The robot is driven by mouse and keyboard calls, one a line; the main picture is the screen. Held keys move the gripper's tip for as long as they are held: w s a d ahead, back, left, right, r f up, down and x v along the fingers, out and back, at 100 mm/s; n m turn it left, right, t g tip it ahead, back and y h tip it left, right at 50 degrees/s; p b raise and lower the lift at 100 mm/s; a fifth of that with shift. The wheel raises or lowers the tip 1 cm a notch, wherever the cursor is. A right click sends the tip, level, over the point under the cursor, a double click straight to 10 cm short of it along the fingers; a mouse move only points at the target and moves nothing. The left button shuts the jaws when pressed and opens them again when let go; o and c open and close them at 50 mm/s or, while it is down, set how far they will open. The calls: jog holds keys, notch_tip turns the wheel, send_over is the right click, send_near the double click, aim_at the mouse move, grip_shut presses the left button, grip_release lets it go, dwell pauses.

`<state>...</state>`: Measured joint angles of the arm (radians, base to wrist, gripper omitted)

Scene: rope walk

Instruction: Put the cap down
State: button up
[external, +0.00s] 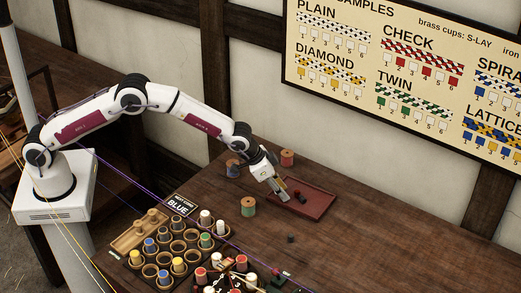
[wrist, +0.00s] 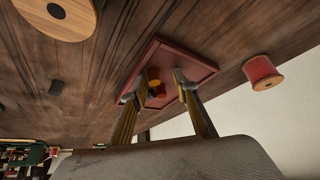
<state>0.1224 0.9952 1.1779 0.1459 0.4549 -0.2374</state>
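My gripper (external: 279,191) is over the left part of a shallow red tray (external: 325,205), pointing down. In the wrist view its two fingers (wrist: 155,88) stand apart, with a gap between them. Small pieces show through that gap: an orange one (wrist: 153,74) and dark and reddish ones (wrist: 158,91). They seem to lie in the tray (wrist: 202,66), apart from the fingers. Dark small pieces (external: 300,196) also show in the tray in the external view. I cannot tell which piece is the cap.
A small black piece (external: 291,239) lies on the table in front of the tray. A dark rack (external: 165,283) of coloured bobbins fills the front left. The table right of the tray is clear.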

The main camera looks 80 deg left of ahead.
jog(key=shift+v, duration=0.8)
jog(key=v, duration=1)
jog(key=shift+r, duration=0.3)
jog(key=shift+s+r, duration=0.15)
jog(key=shift+s, duration=0.05)
